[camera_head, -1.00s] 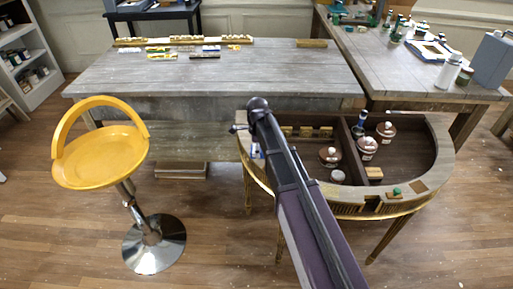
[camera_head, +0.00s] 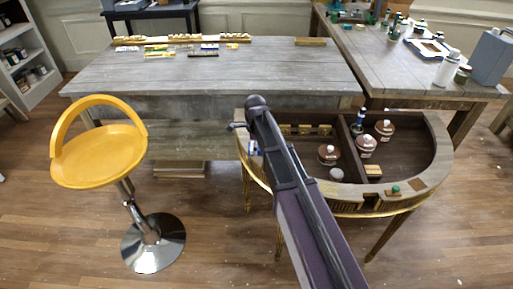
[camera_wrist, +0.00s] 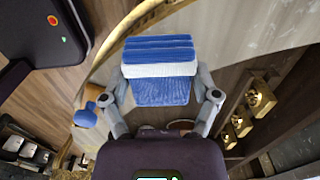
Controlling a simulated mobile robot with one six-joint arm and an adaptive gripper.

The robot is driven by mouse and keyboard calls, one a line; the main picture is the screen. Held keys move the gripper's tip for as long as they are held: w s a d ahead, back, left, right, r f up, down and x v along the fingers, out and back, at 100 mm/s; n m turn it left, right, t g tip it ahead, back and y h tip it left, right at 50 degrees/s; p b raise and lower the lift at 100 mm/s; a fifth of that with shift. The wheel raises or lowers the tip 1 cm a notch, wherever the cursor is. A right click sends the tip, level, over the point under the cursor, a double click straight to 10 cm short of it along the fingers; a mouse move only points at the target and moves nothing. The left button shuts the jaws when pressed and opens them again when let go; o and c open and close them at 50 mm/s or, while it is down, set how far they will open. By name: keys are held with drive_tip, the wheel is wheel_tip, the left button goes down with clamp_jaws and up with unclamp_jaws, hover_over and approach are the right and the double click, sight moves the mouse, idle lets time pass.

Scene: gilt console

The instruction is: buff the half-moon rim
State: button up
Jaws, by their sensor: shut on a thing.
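The half-moon console (camera_head: 437,150) stands at the right, its curved gilt-edged rim facing me and its open interior divided into compartments. Its pale rim with a gold edge also curves through the top of the wrist view (camera_wrist: 118,37). My gripper (camera_wrist: 160,92) is shut on a folded blue-and-white pad (camera_wrist: 160,68), with a finger on each side. I cannot tell whether the pad touches the rim.
Inside the console are lidded brown jars (camera_head: 366,146), a blue bottle (camera_head: 358,122) and brass pieces (camera_wrist: 261,97). A green-knobbed item (camera_head: 396,190) sits on the front rim. A yellow stool (camera_head: 98,155) stands left.

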drive_tip(key=shift+w+a, duration=0.15)
drive_tip(key=shift+w, duration=0.15)
drive_tip(key=shift+f, duration=0.15)
drive_tip(key=shift+s, duration=0.25)
drive_tip(key=shift+s+d, duration=0.3)
drive_tip(key=shift+s, duration=0.05)
idle(0.4)
idle(0.5)
drive_tip(key=shift+w+a, duration=0.3)
drive_tip(key=shift+w, duration=0.3)
